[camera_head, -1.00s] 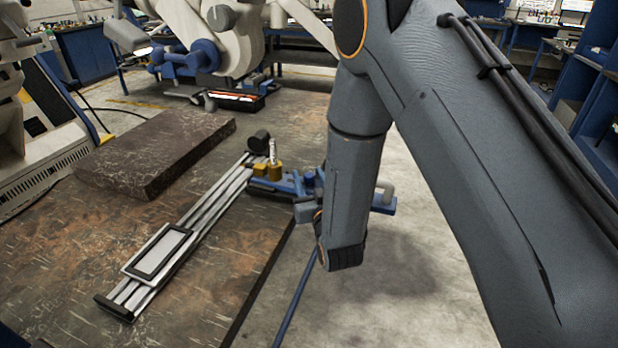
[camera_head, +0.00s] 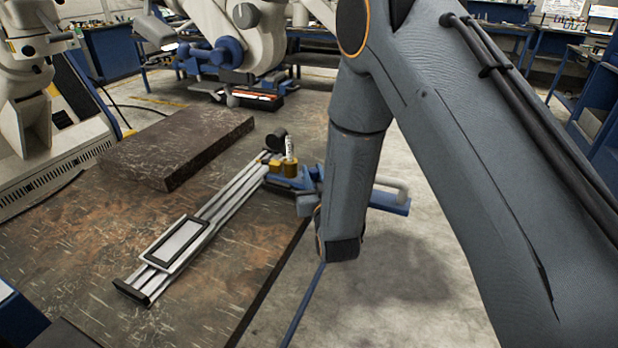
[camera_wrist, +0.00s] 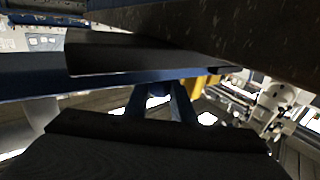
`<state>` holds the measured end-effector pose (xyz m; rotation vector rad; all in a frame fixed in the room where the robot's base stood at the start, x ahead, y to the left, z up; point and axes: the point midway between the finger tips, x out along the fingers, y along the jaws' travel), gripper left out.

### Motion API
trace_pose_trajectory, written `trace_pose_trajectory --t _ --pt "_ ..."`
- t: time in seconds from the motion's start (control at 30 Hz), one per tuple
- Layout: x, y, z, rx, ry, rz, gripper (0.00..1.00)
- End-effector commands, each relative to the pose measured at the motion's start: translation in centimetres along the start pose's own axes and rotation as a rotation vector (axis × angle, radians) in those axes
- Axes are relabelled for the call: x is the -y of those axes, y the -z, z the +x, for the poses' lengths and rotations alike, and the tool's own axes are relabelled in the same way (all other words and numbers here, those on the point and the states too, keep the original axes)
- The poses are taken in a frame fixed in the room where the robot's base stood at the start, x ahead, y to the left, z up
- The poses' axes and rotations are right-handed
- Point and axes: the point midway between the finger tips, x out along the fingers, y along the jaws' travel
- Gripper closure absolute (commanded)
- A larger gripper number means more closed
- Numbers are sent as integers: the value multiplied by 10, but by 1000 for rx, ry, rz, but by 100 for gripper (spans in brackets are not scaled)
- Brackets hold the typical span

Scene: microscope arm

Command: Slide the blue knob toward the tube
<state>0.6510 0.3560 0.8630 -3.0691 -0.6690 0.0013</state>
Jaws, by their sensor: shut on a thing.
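A white tube (camera_head: 289,148) stands upright in a yellow holder (camera_head: 291,169) at the far end of a silver rail on the dark table. My gripper (camera_head: 290,183), with blue parts, is low at the table's right edge, just in front of the holder. My grey forearm partly hides it. In the wrist view, its two blue fingers (camera_wrist: 160,98) converge on a small blue piece, which seems to be the blue knob (camera_wrist: 158,88). The knob cannot be told apart from the blue gripper parts in the head view. A yellow part (camera_wrist: 196,86) shows just beyond the fingers.
The silver rail (camera_head: 226,198) runs diagonally across the table (camera_head: 80,245), with a framed plate (camera_head: 178,243) near its front end. A black cylinder (camera_head: 277,138) sits beside the tube. A thick dark slab (camera_head: 175,150) lies behind the rail. Floor is open right of the table.

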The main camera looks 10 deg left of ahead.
Motion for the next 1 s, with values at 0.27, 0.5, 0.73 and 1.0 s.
trace_pose_trajectory --t 0.27,0.5,0.73,1.0 --pt "0 1 0 -3 1 0 59" --pt "0 1 0 -1 1 0 58" --pt "1 -1 -16 1 3 -1 58" --pt "1 -1 -59 0 2 0 58"
